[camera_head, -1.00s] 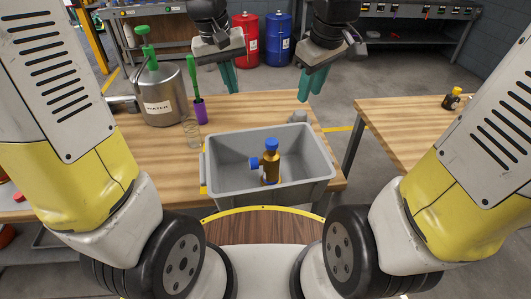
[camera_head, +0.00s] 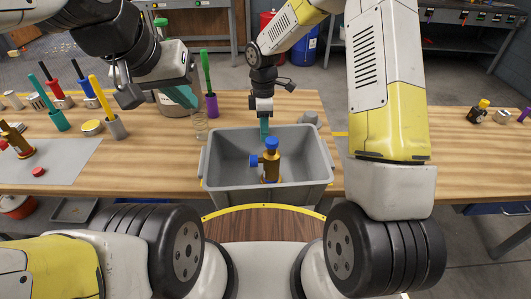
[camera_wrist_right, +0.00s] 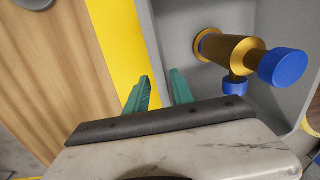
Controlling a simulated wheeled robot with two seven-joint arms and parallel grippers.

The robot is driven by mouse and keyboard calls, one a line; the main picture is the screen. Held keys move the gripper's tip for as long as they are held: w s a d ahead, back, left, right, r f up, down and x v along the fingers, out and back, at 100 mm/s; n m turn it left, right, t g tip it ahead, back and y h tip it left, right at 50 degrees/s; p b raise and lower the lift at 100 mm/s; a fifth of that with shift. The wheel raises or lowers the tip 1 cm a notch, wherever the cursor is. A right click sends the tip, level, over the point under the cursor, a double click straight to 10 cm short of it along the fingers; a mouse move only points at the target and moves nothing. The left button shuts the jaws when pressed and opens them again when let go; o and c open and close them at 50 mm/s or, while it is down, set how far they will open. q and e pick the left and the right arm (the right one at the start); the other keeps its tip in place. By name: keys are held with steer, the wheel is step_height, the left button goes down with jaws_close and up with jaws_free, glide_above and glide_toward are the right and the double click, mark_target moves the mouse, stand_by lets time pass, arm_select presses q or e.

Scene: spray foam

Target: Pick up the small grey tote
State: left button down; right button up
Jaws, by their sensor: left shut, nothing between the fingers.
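The small grey tote (camera_head: 222,188) stands on the near edge of the wooden table. A gold-brown fitting with blue caps (camera_head: 270,165) stands inside it; the fitting also shows in the right wrist view (camera_wrist_right: 228,48). My right gripper (camera_head: 264,127) points down at the middle of the tote's far rim. In the right wrist view its teal fingers (camera_wrist_right: 158,92) are apart, one on each side of the tote wall (camera_wrist_right: 150,35). Whether they touch the wall is unclear. My left gripper (camera_head: 183,97) is shut and empty, above the table behind and left of the tote.
A purple-based green tool (camera_head: 210,100) and a wire coil (camera_head: 199,125) stand left of the tote. A small grey object (camera_head: 308,118) sits behind its right corner. Several tools in holders and a grey mat (camera_head: 60,160) occupy the table's left. The table between mat and tote is mostly clear.

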mark_target(263, 146)
steer(key=f, duration=0.2)
steer(key=s+f, duration=0.1)
steer(key=f, duration=0.1)
steer(key=shift+s+a+f, duration=0.15)
steer(key=shift+f, duration=0.6)
jaws_close()
steer(key=shift+r, duration=0.1)
stand_by(0.7)
